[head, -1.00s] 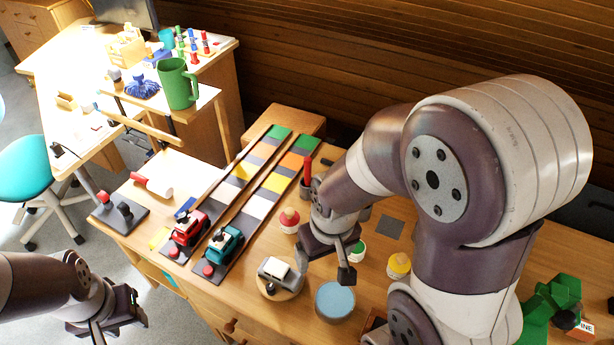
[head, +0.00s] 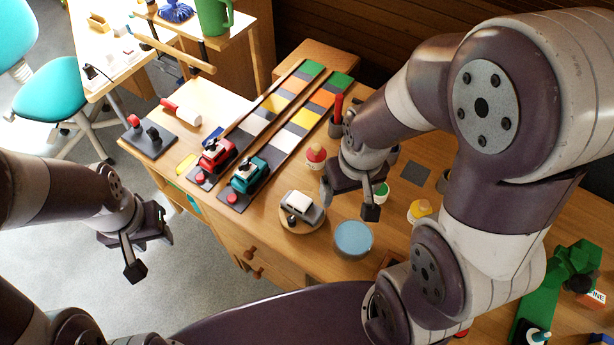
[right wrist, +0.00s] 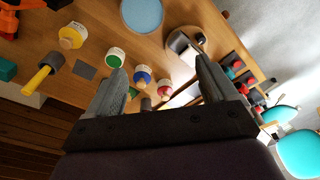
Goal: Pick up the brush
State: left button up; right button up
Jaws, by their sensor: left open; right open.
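No brush shows clearly enough for me to name it. A red handle (head: 338,106) stands upright in a dark cup (head: 335,127) behind the red-capped pot. A yellow handle (right wrist: 38,80) sticks out of a grey cup (right wrist: 53,62) in the right wrist view. I cannot tell whether either is the brush; no bristles show. My right gripper (head: 348,203) is open and empty above the bench, near the blue round tin. Its fingers also show in the right wrist view (right wrist: 160,70). My left gripper (head: 150,255) is open and empty over the floor, left of the bench.
The blue tin (head: 353,239) and a toy car on a round board (head: 301,217) stand near the bench front. Paint pots (right wrist: 70,37) stand around my right gripper. Two striped ramps (head: 274,110) with toy trucks lie to the left. My right arm hides part of the bench.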

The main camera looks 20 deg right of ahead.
aim_at(340, 98)
jog(key=i+j+z, duration=0.15)
jog(key=j, duration=0.15)
jog(key=i+j+z, duration=0.15)
jog(key=j, duration=0.15)
jog(key=i+j+z, duration=0.15)
jog(key=j, duration=0.15)
jog(key=i+j+z, duration=0.15)
jog(key=j, duration=0.2)
jog(key=k, duration=0.05)
